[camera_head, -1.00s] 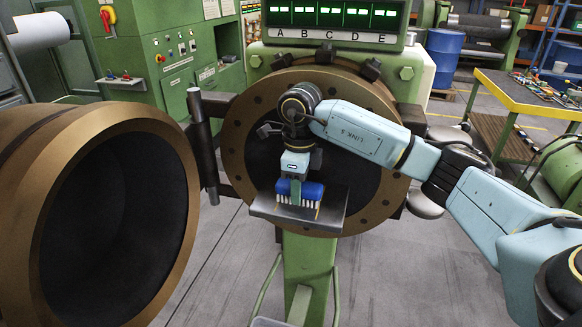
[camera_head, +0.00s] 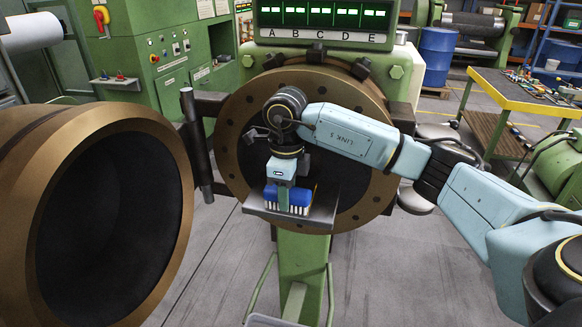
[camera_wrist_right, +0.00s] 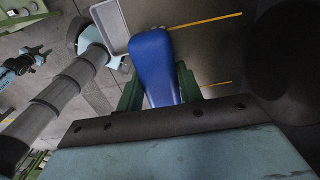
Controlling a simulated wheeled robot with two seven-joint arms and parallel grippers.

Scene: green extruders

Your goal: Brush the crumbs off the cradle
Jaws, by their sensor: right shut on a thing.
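My right gripper (camera_head: 283,196) is shut on a blue brush (camera_head: 300,196) with pale bristles pointing down. The brush's blue handle fills the middle of the right wrist view (camera_wrist_right: 155,66), between the green fingers. The cradle (camera_head: 321,213) is a grey metal plate in front of the extruder's dark round opening. The bristles are at or just above the left and middle part of the plate; I cannot tell if they touch. I cannot make out any crumbs; the brush and gripper hide part of the plate. My left gripper is not in view.
A large bronze-rimmed barrel (camera_head: 178,228) stands open at the left. The extruder's bronze ring (camera_head: 372,202) surrounds the cradle from behind. A grey bin (camera_head: 262,321) is on the floor below; it also shows in the right wrist view (camera_wrist_right: 110,27).

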